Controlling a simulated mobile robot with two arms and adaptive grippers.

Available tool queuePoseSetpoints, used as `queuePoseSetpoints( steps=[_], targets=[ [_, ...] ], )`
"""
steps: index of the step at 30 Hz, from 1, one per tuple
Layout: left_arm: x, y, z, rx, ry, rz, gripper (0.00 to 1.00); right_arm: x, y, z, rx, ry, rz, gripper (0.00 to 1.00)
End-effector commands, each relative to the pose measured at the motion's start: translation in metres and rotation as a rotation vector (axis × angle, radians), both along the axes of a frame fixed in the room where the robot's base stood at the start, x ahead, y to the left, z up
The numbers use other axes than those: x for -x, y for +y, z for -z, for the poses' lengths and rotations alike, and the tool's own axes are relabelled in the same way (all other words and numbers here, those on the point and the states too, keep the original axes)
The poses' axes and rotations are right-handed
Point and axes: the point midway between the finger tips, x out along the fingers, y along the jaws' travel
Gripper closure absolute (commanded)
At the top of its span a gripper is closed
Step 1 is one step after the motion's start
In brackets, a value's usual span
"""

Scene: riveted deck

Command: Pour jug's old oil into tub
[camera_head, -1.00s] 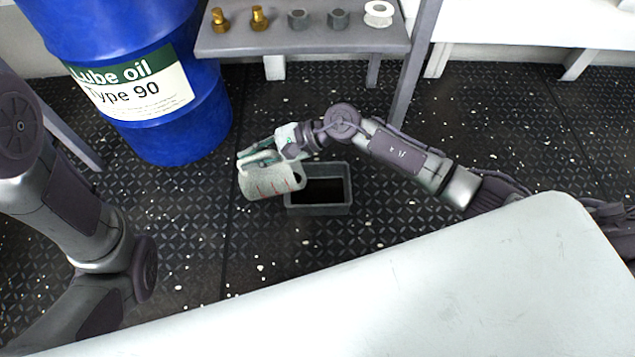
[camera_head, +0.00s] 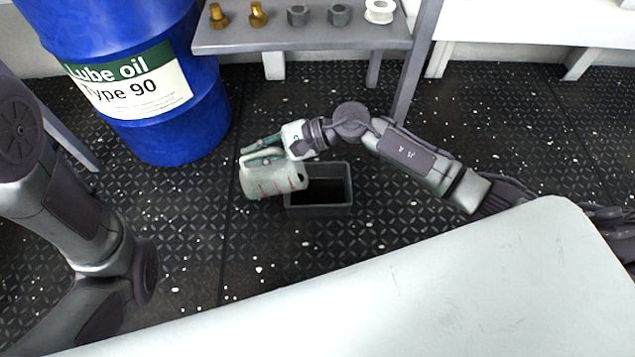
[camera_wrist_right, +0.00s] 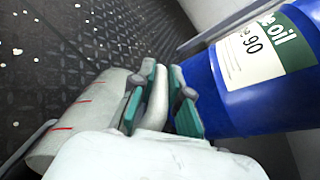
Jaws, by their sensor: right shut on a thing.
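The jug (camera_head: 273,181) is pale grey with red level marks and lies tipped nearly on its side in the head view, its mouth end toward the right. It is over the left end of the grey tub (camera_head: 320,209), which stands on the floor with dark content inside. My right gripper (camera_head: 262,151) is shut on the jug's handle. In the right wrist view its green-padded fingers (camera_wrist_right: 158,100) close around the handle, with the jug body (camera_wrist_right: 85,115) to the left. No stream of oil can be made out. My left gripper is out of view; only my left arm shows.
A blue lube oil drum (camera_head: 135,75) stands at the back left. A grey shelf (camera_head: 300,40) behind the tub holds brass fittings, nuts and a white ring. A pale surface (camera_head: 400,290) fills the front right. The floor around the tub is clear.

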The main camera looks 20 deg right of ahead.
Motion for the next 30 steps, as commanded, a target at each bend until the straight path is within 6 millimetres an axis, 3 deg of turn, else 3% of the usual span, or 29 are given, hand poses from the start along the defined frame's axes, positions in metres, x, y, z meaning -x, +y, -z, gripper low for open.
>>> queuePoseSetpoints(
  steps=[30],
  targets=[
    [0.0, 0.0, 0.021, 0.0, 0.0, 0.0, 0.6, 0.002, -0.014, -0.005, -0.061, -0.011, 0.0, 1.0]
  ],
)
